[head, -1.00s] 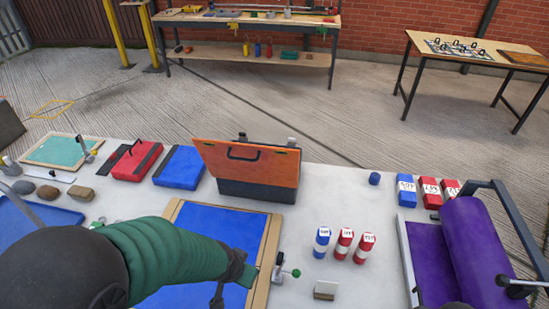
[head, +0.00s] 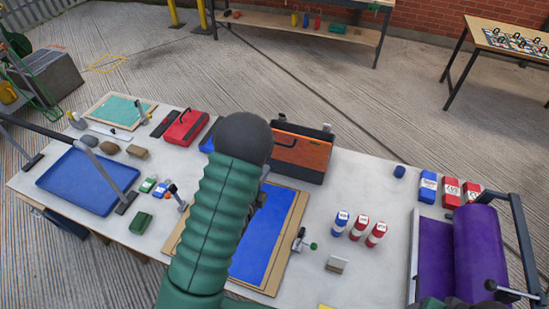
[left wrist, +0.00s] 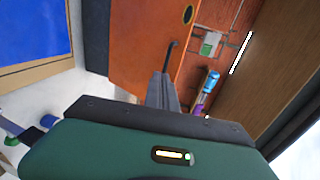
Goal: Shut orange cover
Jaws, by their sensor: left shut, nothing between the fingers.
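The orange cover (head: 308,152) stands steeply on a dark case at the back of the white table, a dark handle on its face. My left arm hides its left part in the head view. In the left wrist view the cover (left wrist: 125,50) fills the upper middle. My left gripper (left wrist: 165,82) is shut and empty, its fingertips close to the dark handle (left wrist: 170,55); I cannot tell if they touch. In the head view the fingers are hidden behind my dark wrist.
A blue panel in a wooden frame (head: 288,238) lies before the case. A red case (head: 186,127) is left of my arm. Blue and red bottles (head: 358,228) stand to the right, near a purple roll (head: 478,250). A blue tray (head: 75,187) is at far left.

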